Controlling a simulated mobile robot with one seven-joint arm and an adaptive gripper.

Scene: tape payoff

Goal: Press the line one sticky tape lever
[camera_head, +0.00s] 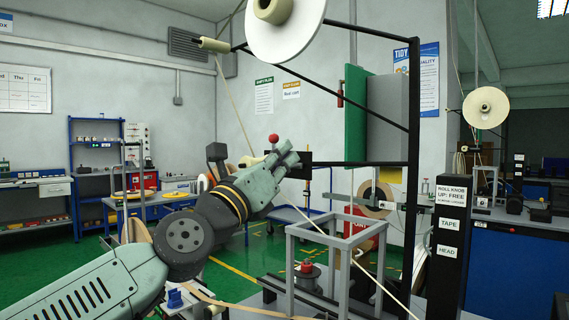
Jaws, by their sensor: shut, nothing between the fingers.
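My gripper (291,160) is shut and empty at the end of my raised arm, in the middle of the view. A red ball knob (273,138) shows just above it, close to a black block on the frame's crossbar. I cannot tell whether they touch. A second red knob (306,265) sits on a dark round base inside the grey metal frame (333,240), lower down. No label on either knob can be read, so I cannot tell which is the tape lever. A black post (446,262) at right carries labels including "TAPE" and "HEAD".
A large white reel (285,28) hangs at the top on a black frame (413,160). A pale strand runs diagonally from it, behind my gripper. A brown tape roll (375,199) is behind the grey frame. A blue workbench (505,262) stands at right. Green floor is open at left.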

